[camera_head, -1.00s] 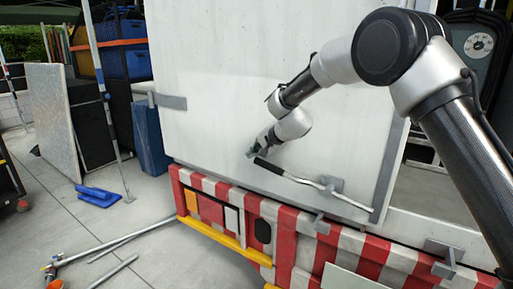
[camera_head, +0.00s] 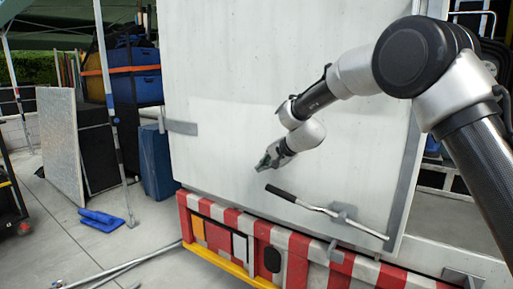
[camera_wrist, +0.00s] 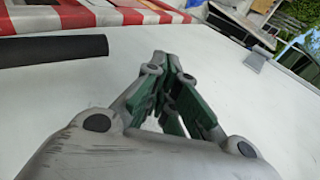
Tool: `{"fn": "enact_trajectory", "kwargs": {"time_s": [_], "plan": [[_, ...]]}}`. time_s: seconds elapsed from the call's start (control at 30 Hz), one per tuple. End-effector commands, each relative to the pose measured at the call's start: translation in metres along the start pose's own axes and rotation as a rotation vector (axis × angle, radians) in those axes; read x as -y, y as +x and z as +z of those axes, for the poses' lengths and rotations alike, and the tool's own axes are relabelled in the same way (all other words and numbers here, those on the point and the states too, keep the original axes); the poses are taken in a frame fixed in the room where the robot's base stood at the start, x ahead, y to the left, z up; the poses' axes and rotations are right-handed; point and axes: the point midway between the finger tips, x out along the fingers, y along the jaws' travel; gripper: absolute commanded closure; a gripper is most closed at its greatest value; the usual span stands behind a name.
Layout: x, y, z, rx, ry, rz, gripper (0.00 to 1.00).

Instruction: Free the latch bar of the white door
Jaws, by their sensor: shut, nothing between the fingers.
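The white door (camera_head: 225,75) fills the middle of the head view. Its latch bar (camera_head: 318,209) lies low on the door, with a black grip at its left end and a grey bracket near its right part. My gripper (camera_head: 262,168) is just above and left of the black grip, apart from it, shut and empty. In the wrist view my gripper (camera_wrist: 172,65) shows its green finger pads together over the door (camera_wrist: 235,95). The black grip (camera_wrist: 50,50) of the bar shows at upper left there, beside the fingers and clear of them.
A red and white striped bumper (camera_head: 300,245) with a yellow edge runs below the door. A grey hinge strap (camera_head: 182,128) is at the door's left edge. Blue and black boxes and a leaning panel (camera_head: 60,150) stand on the left. The door face around my gripper is clear.

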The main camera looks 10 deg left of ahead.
Motion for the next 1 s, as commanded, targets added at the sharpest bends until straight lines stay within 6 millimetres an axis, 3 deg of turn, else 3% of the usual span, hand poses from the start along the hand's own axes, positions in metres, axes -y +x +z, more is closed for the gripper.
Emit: {"fn": "enact_trajectory", "kwargs": {"time_s": [0.4, 1.0], "plan": [[0.053, -0.046, 0.004, -0.002, -0.001, -0.003, 1.0], [0.06, -0.054, 0.007, 0.005, -0.036, 0.005, 1.0]]}}
